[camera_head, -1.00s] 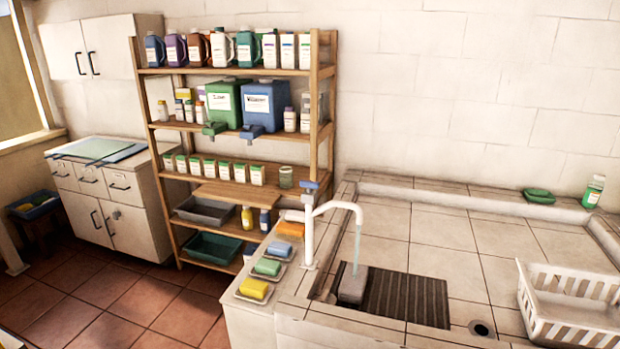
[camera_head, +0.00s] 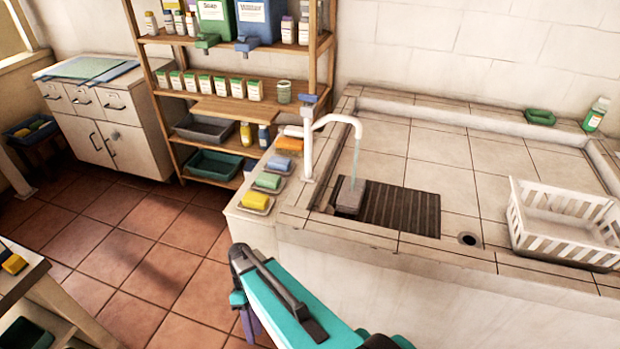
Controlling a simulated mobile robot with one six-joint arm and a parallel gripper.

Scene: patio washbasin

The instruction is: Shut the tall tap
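The tall tap (camera_head: 309,140) is a white upright pipe with a curved spout, standing at the left edge of the tiled basin. A blue handle (camera_head: 310,99) sits on its top. Water (camera_head: 356,160) runs from the spout onto a grey block (camera_head: 350,194) beside a dark slatted grate (camera_head: 400,211). My teal and dark arm reaches in from the bottom of the view. Its end (camera_head: 243,262) is low, in front of the basin's left corner and well short of the tap. I cannot make out whether the fingers are open or shut.
Several soap bars on dishes, such as a yellow one (camera_head: 257,201), line the ledge left of the tap. A wooden shelf (camera_head: 223,108) with bottles and tubs stands behind. A white basket (camera_head: 565,228) sits at right. The tiled floor at left is clear.

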